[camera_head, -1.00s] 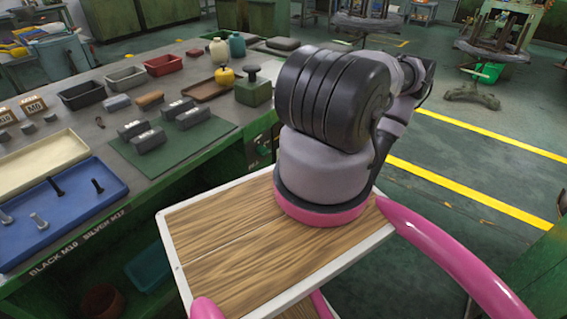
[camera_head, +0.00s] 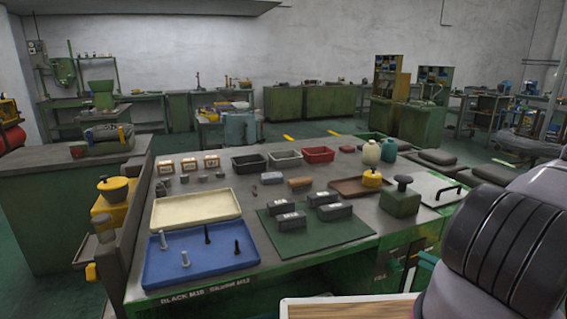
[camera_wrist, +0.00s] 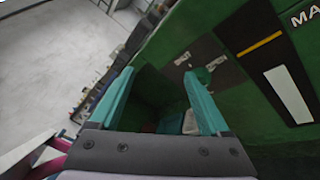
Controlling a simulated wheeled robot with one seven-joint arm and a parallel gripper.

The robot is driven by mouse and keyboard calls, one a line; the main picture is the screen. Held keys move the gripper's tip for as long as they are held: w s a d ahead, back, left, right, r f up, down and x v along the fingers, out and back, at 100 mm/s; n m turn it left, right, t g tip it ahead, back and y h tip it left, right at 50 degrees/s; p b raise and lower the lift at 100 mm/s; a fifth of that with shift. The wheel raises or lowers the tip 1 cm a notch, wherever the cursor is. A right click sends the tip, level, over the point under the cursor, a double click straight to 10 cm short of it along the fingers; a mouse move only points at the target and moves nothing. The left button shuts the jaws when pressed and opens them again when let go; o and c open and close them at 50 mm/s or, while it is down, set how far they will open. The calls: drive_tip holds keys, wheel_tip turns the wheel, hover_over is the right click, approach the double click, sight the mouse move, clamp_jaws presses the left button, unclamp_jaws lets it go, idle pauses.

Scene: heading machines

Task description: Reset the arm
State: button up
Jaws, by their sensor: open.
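Beyond the fingers is a green machine panel (camera_wrist: 235,100) with a dark label plate and a yellow stripe. I cannot tell how far the fingers are from it.
The workbench ahead holds a blue tray (camera_head: 165,274) with bolts, a cream tray (camera_head: 196,208), a green mat (camera_head: 345,236) with several grey blocks, and small bins including a red bin (camera_head: 318,155). A wooden board (camera_head: 350,308) lies below my arm.

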drive_tip(key=w+a+r+n+g+h, duration=0.1)
drive_tip(key=a+r+n+g, duration=0.25)
drive_tip(key=r+n, duration=0.35)
drive_tip(key=w+a+r+n+g+h, duration=0.1)
drive_tip(key=a+r+n+g, duration=0.1)
drive_tip(key=r+n+g, duration=0.5)
drive_tip(key=a+r+n+g, duration=0.3)
drive_tip(key=r+n, duration=0.3)
drive_tip(key=r, duration=0.2)
drive_tip(key=s+a+r+n+t+h, duration=0.2)
drive_tip(key=r+n+h, duration=0.1)
drive_tip(key=r, duration=0.4)
drive_tip(key=s+a+r+n+t+h, duration=0.3)
drive_tip(key=r+n, duration=0.3)
drive_tip(key=r, duration=0.2)
drive_tip(key=s+a+r+n+t+h, duration=0.2)
drive_tip(key=a+r+n, duration=0.1)
drive_tip(key=r+n, duration=0.2)
wheel_tip(320, 180, up, 2)
drive_tip(key=shift+s+r+h, duration=0.15)
drive_tip(key=shift+s+h, duration=0.15)
drive_tip(key=shift+h, duration=0.1)
drive_tip(key=shift+d+t, duration=0.1)
drive_tip(key=shift+t, duration=0.15)
